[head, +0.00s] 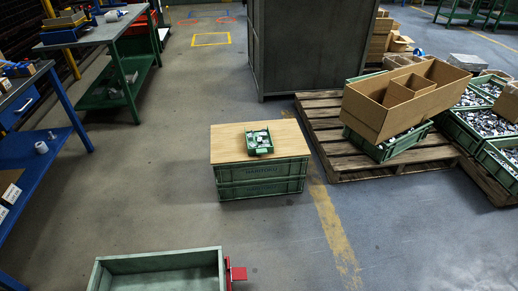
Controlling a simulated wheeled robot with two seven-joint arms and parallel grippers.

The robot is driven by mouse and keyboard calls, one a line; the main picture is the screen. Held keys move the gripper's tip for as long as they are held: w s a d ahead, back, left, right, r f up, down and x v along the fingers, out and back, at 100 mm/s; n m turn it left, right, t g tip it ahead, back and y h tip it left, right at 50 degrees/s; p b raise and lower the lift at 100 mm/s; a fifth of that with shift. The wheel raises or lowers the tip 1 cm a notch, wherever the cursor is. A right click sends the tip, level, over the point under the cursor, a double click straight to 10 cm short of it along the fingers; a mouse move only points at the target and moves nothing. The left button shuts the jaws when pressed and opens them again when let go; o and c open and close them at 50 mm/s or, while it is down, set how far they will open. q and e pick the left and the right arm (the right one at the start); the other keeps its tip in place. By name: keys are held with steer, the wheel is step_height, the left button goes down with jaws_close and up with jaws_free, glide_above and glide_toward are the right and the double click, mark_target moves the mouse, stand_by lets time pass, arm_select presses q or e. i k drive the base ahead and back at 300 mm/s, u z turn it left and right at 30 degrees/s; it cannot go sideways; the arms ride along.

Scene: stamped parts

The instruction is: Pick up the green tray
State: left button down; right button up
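The small green tray (249,141) sits upright on a wooden board (228,153) and holds several small pale and metallic parts. The board lies on top of stacked green crates (261,181) in the middle of the floor. Neither of my grippers shows in the head view, so nothing of mine is seen touching the tray.
A larger empty green bin (155,264) with a red piece at its side stands at the front. Pallets (345,158) with green crates and a cardboard box (405,98) are at right. A blue bench (30,150) is at left. Floor around the crates is clear.

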mark_target(258, 142)
steer(key=k, duration=0.4)
steer(key=z, duration=1)
steer(key=i, duration=4)
steer(key=u, duration=3.5)
steer(key=i, duration=0.45)
